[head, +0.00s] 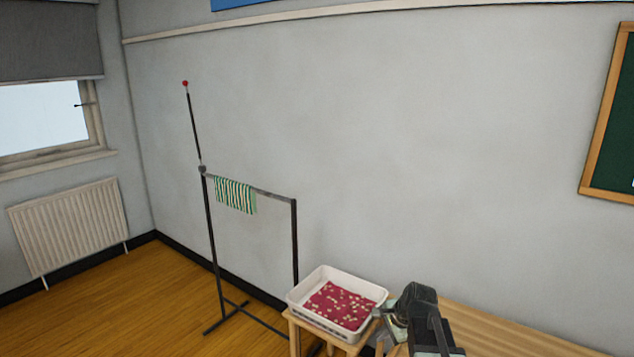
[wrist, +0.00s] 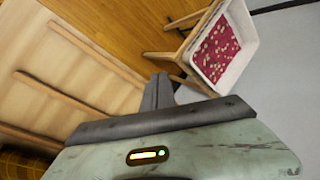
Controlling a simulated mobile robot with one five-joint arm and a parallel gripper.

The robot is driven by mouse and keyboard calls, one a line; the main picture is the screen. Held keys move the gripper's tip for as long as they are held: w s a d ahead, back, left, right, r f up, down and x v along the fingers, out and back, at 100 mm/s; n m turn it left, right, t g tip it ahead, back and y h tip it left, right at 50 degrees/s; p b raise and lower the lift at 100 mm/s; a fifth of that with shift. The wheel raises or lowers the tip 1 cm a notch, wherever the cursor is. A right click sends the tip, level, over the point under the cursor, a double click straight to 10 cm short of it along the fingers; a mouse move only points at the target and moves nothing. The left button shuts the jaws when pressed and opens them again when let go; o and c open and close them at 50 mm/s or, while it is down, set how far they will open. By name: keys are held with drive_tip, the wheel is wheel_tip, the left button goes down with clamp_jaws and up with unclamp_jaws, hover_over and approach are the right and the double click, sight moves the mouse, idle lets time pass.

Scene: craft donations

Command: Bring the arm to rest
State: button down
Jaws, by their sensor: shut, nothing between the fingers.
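My gripper (wrist: 158,93) is shut and empty in the wrist view, its dark fingers together above a pale green housing. In the head view my arm (head: 420,305) is at the bottom right, folded close over the wooden table, and its fingers cannot be made out clearly there. A white tray (head: 372,302) stands on a small wooden stand just left of my arm, with a dark red patterned cloth (head: 341,304) lying in it. The tray also shows at the upper right of the wrist view (wrist: 246,62), apart from the fingers.
A black rack (head: 296,240) with a green striped cloth (head: 235,195) over its bar stands by the wall. A wooden table (head: 500,325) runs along the bottom right. A radiator (head: 70,225) is at the left. The floor (head: 110,300) at the left is clear.

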drive_tip(key=s+a+f+n+g+h, duration=0.1)
drive_tip(key=s+a+f+n+g, duration=0.1)
drive_tip(key=s+a+n, duration=0.5)
drive_tip(key=s+d+n+g+h, duration=0.1)
drive_tip(key=s+d+n+g, duration=0.1)
drive_tip(key=s+n, duration=0.5)
drive_tip(key=shift+s+d+f+g+h, duration=0.2)
drive_tip(key=shift+d+g+h, duration=0.1)
drive_tip(key=shift+d, duration=0.25)
